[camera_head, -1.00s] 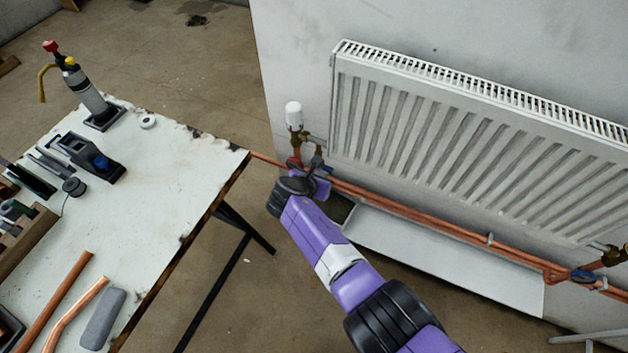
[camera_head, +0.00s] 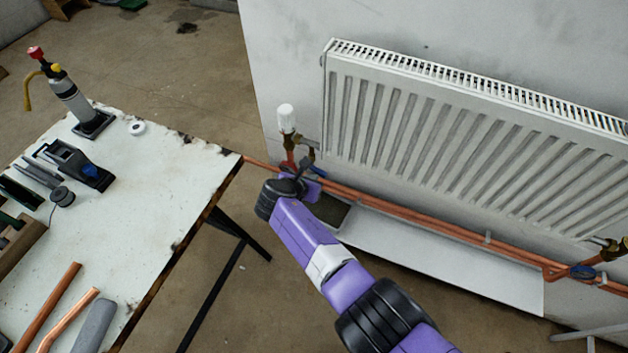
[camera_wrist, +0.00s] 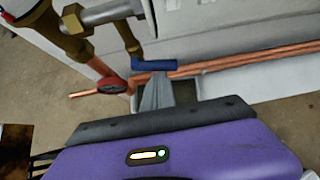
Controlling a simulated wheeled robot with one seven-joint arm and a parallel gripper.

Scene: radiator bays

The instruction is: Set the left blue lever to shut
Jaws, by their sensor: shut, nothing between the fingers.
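The left blue lever (camera_wrist: 155,66) lies roughly level at the foot of a brass valve pipe in the wrist view, alongside the copper pipes. It shows as a small blue patch in the head view (camera_head: 317,170), partly hidden by my gripper. My gripper (camera_wrist: 158,82) is shut and empty. Its fingertips are right at the near side of the blue lever; I cannot tell whether they touch. In the head view my gripper (camera_head: 305,168) is by the valves below the radiator's left end.
A red handle (camera_wrist: 115,85) sits just left of the blue lever. Copper pipes (camera_head: 400,214) run along the wall under the radiator (camera_head: 440,140). Another blue lever (camera_head: 582,271) is at far right. A workbench (camera_head: 150,210) with tools stands left.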

